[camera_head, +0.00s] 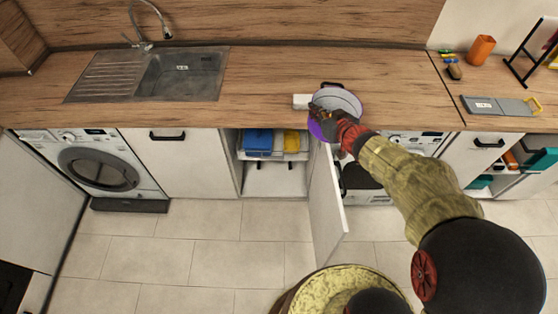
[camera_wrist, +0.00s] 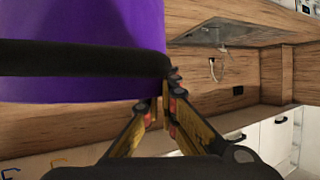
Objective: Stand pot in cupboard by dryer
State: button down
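The purple pot (camera_head: 322,128) has a pale inside and black handles, and is at the counter's front edge beside the open cupboard door. In the wrist view, the pot's purple wall (camera_wrist: 90,75) fills the upper left with a black handle across it. My gripper (camera_head: 340,120) is shut on the near handle; the fingers (camera_wrist: 163,110) meet at its end in the wrist view. The cupboard (camera_head: 275,182) is open, with a shelf above a clear lower space. Its white door (camera_head: 326,205) stands outward. A white front-loading machine (camera_head: 410,144) is right of it, partly hidden by my arm.
Blue (camera_head: 258,141) and yellow (camera_head: 291,143) items fill the upper shelf. A white block (camera_head: 301,101) lies on the counter by the pot. An orange cup (camera_head: 481,49) stands at right.

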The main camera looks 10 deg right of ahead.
aim_at(274, 176)
jog(key=i+j+z, duration=0.1)
jog(key=j+z, duration=0.25)
jog(key=j, duration=0.4)
jog(key=j+z, duration=0.35)
jog(key=j, duration=0.45)
jog(key=j+z, duration=0.35)
jog(key=j, duration=0.45)
jog(key=k+j+z, duration=0.3)
jog(key=j, duration=0.15)
